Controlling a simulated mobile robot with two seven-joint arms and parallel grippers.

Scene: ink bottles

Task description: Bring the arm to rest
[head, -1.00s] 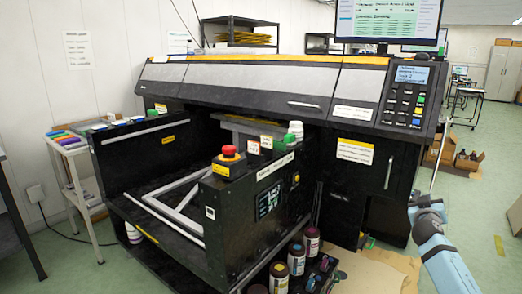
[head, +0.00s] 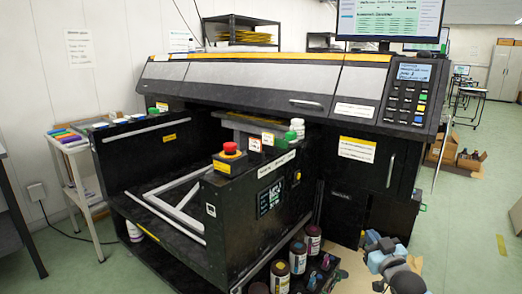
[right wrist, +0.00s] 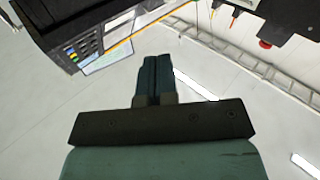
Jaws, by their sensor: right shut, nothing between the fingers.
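My right arm (head: 387,262) shows at the bottom right of the head view, folded low in front of the printer. In the right wrist view my right gripper (right wrist: 157,64) has its two dark fingers together, with nothing between them. It is apart from the printer, whose control panel shows at the upper left of that view. My left gripper is not in view.
A large black printer (head: 245,85) fills the middle, with an open front bay and a red stop button (head: 230,149). A small white cart (head: 88,185) with coloured markers stands at the left. Cardboard lies on the floor beneath my right arm. Open green floor (head: 470,220) lies at the right.

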